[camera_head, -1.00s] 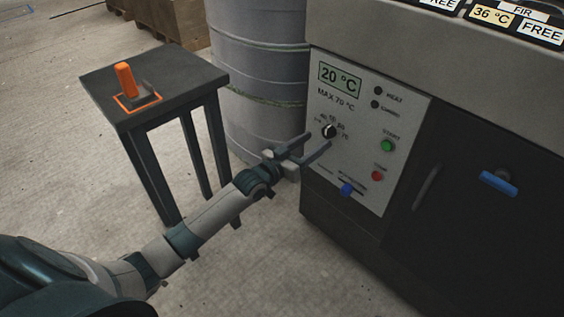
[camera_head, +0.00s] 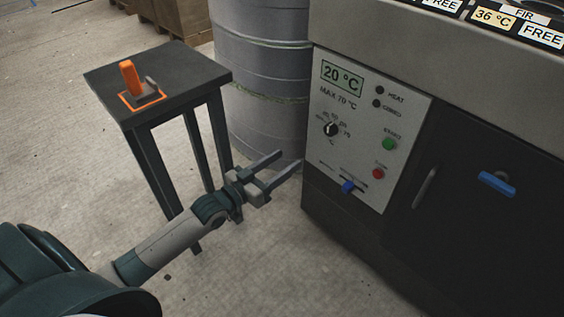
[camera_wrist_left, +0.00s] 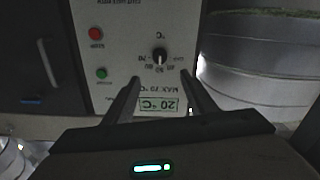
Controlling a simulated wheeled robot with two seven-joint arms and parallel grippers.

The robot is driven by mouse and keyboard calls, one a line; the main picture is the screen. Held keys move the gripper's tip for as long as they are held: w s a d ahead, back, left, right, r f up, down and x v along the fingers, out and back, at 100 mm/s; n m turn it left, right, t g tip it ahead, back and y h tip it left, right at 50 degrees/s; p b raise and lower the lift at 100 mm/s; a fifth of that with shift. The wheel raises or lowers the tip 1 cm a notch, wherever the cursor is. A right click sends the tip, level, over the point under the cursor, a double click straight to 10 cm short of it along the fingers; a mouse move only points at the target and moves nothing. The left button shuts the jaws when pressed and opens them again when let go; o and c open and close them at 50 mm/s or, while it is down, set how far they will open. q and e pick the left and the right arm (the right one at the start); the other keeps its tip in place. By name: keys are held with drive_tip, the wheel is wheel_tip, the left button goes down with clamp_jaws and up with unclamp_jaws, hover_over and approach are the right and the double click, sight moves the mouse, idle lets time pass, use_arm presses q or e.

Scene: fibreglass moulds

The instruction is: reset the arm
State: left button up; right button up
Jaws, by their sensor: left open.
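My left gripper (camera_head: 282,170) is open and empty in the head view. It is in front of the grey drum and left of the control panel (camera_head: 362,150), apart from the panel. In the left wrist view its two fingers (camera_wrist_left: 158,84) point towards the panel, which appears upside down. The panel has a black dial (camera_head: 331,129), a display (camera_head: 342,77) reading 20 °C, a green button (camera_head: 389,143), a red button (camera_head: 378,173) and a blue slider (camera_head: 348,186). My right gripper is in neither view.
A dark stand (camera_head: 190,76) with an orange-handled tool (camera_head: 131,77) is at the left. A grey drum (camera_head: 262,60) stands behind my gripper. The cabinet (camera_head: 465,215) with a blue handle (camera_head: 497,183) fills the right. Bare floor (camera_head: 60,130) lies at the left.

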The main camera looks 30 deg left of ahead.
use_arm(q)
drive_tip(key=shift+f, duration=0.1)
idle(0.4)
drive_tip(key=s+d+f+g+y, duration=0.1)
drive_tip(key=s+d+f+g, duration=0.3)
drive_tip(key=s, duration=0.5)
drive_tip(key=s+d+f+g+y, duration=0.1)
drive_tip(key=s+d+f+g, duration=0.1)
drive_tip(key=s+d+f, duration=0.6)
drive_tip(key=s+d+f+g, duration=0.15)
drive_tip(key=s+d, duration=0.25)
drive_tip(key=s, duration=0.7)
drive_tip(key=s+a+f+g+y+p, duration=0.1)
drive_tip(key=s+a+f+g+p, duration=0.1)
drive_tip(key=f+p, duration=0.7)
drive_tip(key=s+a+f+g+y+p, duration=0.2)
drive_tip(key=a+f+p, duration=0.3)
drive_tip(key=f+p, duration=0.4)
drive_tip(key=shift+s+f, duration=0.15)
drive_tip(key=shift+s, duration=0.25)
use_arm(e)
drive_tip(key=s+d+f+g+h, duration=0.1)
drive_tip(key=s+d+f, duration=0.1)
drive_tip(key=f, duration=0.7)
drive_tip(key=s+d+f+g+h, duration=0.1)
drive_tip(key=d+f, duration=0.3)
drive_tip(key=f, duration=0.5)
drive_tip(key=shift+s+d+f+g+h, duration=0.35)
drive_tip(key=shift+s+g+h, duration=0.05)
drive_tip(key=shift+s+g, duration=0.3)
